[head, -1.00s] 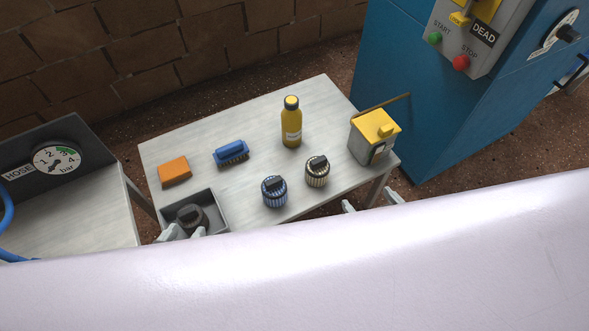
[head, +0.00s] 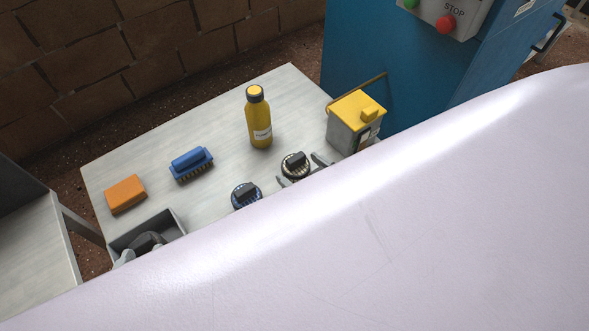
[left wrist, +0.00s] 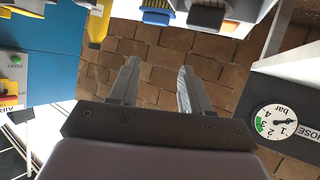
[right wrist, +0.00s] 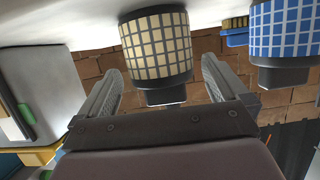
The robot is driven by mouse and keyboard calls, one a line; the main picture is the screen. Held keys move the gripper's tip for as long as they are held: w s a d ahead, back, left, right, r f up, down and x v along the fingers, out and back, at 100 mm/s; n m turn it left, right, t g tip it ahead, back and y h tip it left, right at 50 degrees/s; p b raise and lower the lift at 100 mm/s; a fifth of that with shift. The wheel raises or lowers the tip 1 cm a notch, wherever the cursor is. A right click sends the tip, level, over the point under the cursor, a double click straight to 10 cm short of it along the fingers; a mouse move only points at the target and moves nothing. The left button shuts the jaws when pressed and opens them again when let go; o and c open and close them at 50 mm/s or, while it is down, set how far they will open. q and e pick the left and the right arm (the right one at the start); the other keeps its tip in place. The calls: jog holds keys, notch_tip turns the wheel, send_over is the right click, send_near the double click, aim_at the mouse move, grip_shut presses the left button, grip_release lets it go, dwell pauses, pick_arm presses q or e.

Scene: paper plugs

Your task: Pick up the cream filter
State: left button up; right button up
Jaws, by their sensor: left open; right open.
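The cream filter (head: 295,162), with a dark cap and knob, stands on the pale table. In the right wrist view the cream checked filter (right wrist: 157,43) appears upside down, between and slightly beyond the fingertips. My right gripper (head: 301,171) is open with a finger on either side of it, gaps showing in the right wrist view (right wrist: 160,70). My left gripper (head: 126,258) is mostly hidden by a pale shape near the grey tray; its open, empty fingers show in the left wrist view (left wrist: 157,68).
The blue filter (head: 245,194) stands close left of the cream one. The yellow bottle (head: 259,125) and yellow-lidded box (head: 356,122) stand behind.

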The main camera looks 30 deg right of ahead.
jog(key=shift+b+x, duration=0.65)
jog(key=shift+x, duration=1.55)
jog(key=shift+a, duration=0.1)
jog(key=c, duration=1)
jog(key=shift+r, duration=0.1)
